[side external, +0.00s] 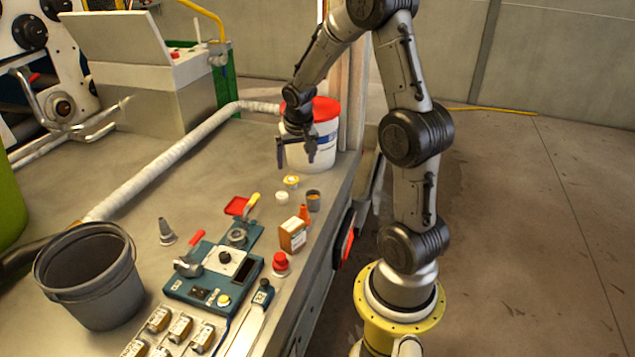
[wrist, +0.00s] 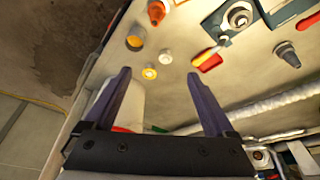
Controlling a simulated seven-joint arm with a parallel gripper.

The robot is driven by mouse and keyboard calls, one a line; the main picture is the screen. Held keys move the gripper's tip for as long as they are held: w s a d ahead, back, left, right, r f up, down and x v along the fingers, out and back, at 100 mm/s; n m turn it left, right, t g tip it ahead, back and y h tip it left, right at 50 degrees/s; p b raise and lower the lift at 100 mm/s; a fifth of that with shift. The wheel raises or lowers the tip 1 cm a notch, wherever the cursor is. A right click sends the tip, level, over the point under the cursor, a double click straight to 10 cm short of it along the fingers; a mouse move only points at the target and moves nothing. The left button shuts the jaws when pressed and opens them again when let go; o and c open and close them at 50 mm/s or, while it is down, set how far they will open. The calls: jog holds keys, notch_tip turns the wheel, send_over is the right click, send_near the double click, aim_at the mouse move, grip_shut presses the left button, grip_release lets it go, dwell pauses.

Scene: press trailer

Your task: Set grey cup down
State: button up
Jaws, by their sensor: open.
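The grey cup (side external: 313,201), with orange-brown contents, stands upright on the bench near its right edge. It also shows in the wrist view (wrist: 136,38), at the upper left beyond my fingers. My gripper (side external: 296,163) is open and empty, pointing down above the bench in front of the white bucket. In the wrist view my gripper (wrist: 159,74) has its two fingers spread wide with nothing held between them. The cup stands apart from the fingers, nearer the camera in the side view.
A yellow-topped white pot (side external: 291,181) and a white pot (side external: 282,197) stand close to the cup. A white bucket (side external: 327,145) with a red lid is behind my gripper. An orange-brown box (side external: 292,236) and a blue device (side external: 215,270) are nearer the camera.

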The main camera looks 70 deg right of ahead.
jog(key=s+a+r+n+t, duration=0.1)
jog(key=s+a+r+n, duration=0.15)
jog(key=a+r, duration=0.4)
jog(key=s+a+r+n+t, duration=0.1)
jog(key=s+a+r+n, duration=0.2)
jog(key=a, duration=0.6)
jog(key=s+a+r+n+t+y, duration=0.1)
jog(key=s+a+r+n+y, duration=0.2)
jog(key=s+a, duration=0.6)
jog(key=shift+s+a+r+n, duration=0.15)
jog(key=shift+a+r+n, duration=0.2)
jog(key=shift+a+n, duration=0.75)
jog(key=shift+d, duration=0.1)
